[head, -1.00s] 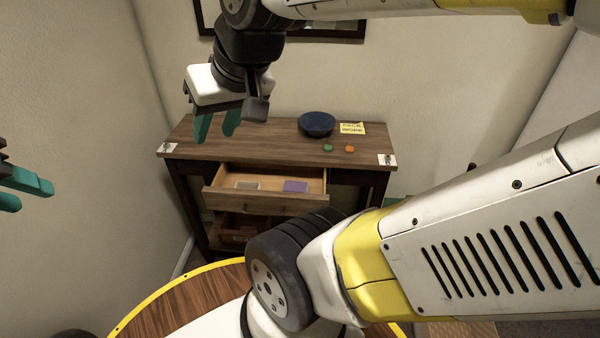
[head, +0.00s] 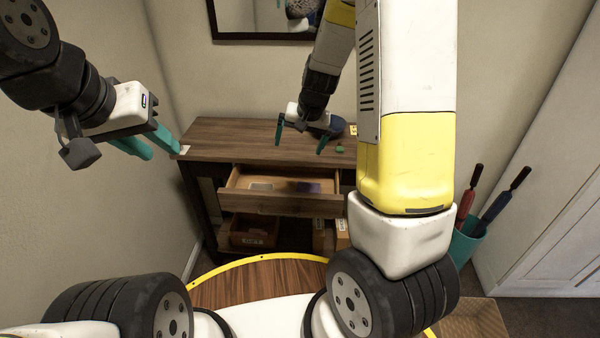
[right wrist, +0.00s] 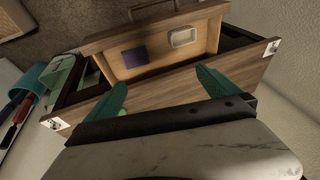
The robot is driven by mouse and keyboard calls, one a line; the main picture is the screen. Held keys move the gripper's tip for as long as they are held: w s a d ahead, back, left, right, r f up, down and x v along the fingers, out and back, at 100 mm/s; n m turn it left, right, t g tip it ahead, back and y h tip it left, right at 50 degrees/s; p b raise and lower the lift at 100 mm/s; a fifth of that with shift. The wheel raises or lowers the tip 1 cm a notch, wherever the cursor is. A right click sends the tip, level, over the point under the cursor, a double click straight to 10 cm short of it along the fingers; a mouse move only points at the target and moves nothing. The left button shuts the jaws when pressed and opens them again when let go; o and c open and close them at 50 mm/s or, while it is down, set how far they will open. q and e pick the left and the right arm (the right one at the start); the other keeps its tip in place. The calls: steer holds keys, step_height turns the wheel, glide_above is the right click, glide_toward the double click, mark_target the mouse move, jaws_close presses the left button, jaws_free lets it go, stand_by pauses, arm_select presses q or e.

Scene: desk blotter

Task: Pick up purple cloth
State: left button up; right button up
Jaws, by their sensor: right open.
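The purple cloth (head: 307,188) lies flat in the open desk drawer (head: 262,201), to the right of a pale dish. In the right wrist view the cloth (right wrist: 134,57) lies in the drawer, beyond the fingers and apart from them. My right gripper (head: 300,140) is open and empty, above the desktop and behind the drawer in the head view. Its teal fingers (right wrist: 160,92) are spread wide in the right wrist view. My left gripper (head: 152,147) is at the desk's left end, its teal fingers apart and empty.
The pale dish (right wrist: 183,37) shares the drawer. A dark blue bowl (head: 333,125) and a green item (head: 339,149) are on the desk (head: 225,140) near my right gripper. A teal bin (head: 466,247) with umbrellas stands right. A lower shelf holds boxes (head: 253,233).

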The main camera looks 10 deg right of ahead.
mark_target(308, 187)
steer(key=w+d+f+h, duration=0.1)
steer(key=w+f, duration=0.1)
steer(key=f, duration=0.6)
steer(key=w+d+f+h, duration=0.1)
steer(key=w+d+f, duration=0.1)
steer(key=f, duration=0.6)
steer(key=w+d+f, duration=0.1)
steer(key=w+f, duration=0.2)
steer(key=f, duration=0.5)
steer(key=shift+d+m+g+h, duration=0.3)
steer(key=shift+h, duration=0.1)
steer(key=c, duration=1.3)
steer(key=shift+o, duration=0.2)
step_height(308, 187, up, 18)
